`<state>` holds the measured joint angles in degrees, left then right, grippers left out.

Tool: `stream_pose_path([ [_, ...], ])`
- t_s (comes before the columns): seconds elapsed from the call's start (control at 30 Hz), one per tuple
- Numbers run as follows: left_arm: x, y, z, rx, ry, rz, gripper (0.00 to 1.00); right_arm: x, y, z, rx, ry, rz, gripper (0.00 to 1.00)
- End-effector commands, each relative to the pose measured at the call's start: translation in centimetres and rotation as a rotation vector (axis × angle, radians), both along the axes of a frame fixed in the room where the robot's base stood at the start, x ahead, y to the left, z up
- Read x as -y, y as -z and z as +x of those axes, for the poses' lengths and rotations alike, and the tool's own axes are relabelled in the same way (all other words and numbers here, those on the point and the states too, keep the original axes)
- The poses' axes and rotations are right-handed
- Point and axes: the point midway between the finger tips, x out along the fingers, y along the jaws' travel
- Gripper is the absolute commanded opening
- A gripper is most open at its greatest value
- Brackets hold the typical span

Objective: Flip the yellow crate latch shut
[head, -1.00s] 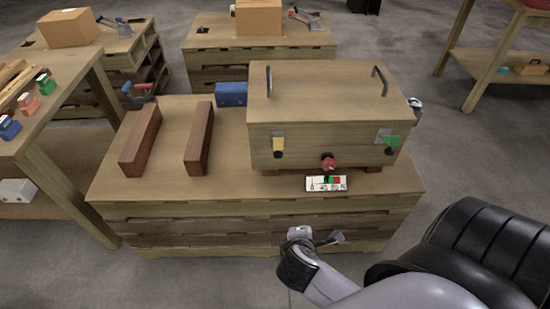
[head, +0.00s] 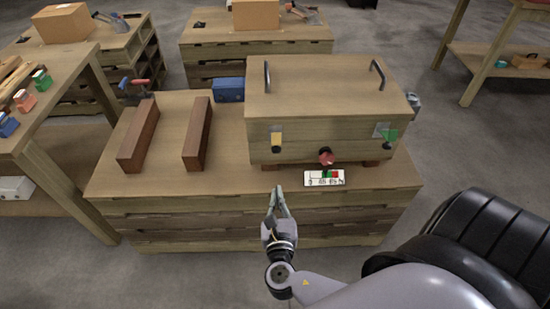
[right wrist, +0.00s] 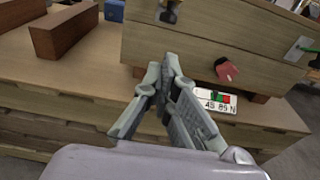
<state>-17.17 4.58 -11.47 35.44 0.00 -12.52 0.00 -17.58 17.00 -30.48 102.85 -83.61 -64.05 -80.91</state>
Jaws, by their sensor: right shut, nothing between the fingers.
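The wooden crate (head: 330,110) stands on a pallet-like table. Its yellow latch (head: 276,142) is on the left of the front face, hanging below a metal plate. In the right wrist view the latch area (right wrist: 169,12) is cut by the top edge, so little of it shows. My right gripper (head: 279,190) is shut and empty, in front of the table's front edge, below the yellow latch and apart from it. It also shows in the right wrist view (right wrist: 165,62), fingertips close together before the crate's lower front. My left gripper is not in view.
A red knob (head: 326,157) and a green latch (head: 390,136) are on the crate's front. A small label plate (head: 324,178) lies before it. Two brown beams (head: 139,135) and a blue box (head: 229,90) are left of the crate.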

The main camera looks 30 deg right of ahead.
Motion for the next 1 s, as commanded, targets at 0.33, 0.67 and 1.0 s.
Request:
stream_pose_path([
  [0.33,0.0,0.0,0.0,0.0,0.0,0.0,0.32,0.2,0.0,0.2,0.001,0.001,0.0,0.0],
  [0.67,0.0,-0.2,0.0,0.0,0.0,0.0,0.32,3.0,0.4,4.8,0.004,0.002,-0.001,0.0],
  [1.0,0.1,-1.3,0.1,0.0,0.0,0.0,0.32,5.6,-1.3,9.1,0.003,0.001,0.004,0.0],
])
